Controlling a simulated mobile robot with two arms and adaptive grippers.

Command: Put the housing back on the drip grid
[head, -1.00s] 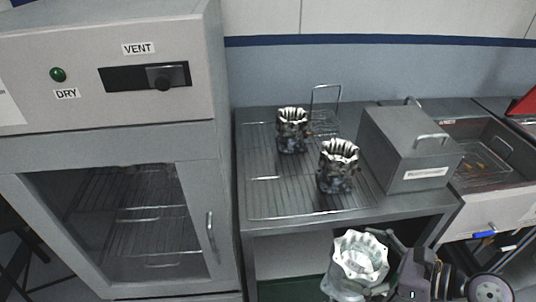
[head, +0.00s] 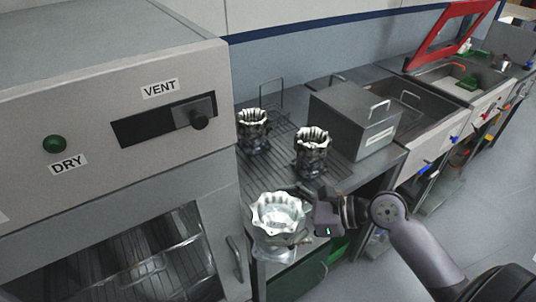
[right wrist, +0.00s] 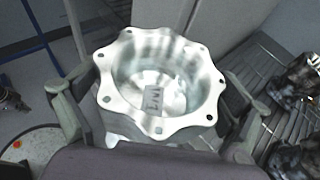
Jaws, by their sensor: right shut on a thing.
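My right gripper (head: 308,214) is shut on a pale, bright metal housing (head: 276,232) with a scalloped rim. It holds the housing upright in front of the bench edge, beside the drying cabinet. In the right wrist view, the fingers stand either side of the housing (right wrist: 160,88), and a small marked tag shows inside its bore. The drip grid (head: 278,153) lies on the bench behind it. Two darker, stained housings stand on the grid, one at the back left (head: 252,132) and one nearer the front right (head: 312,152). My left gripper is not in view.
The drying cabinet (head: 110,120) stands close on the left, its glazed door shut. A lidded grey box (head: 352,122) stands right of the grid. Sinks with a raised red frame (head: 450,35) lie further right. Bare grid shows between and around the two stained housings.

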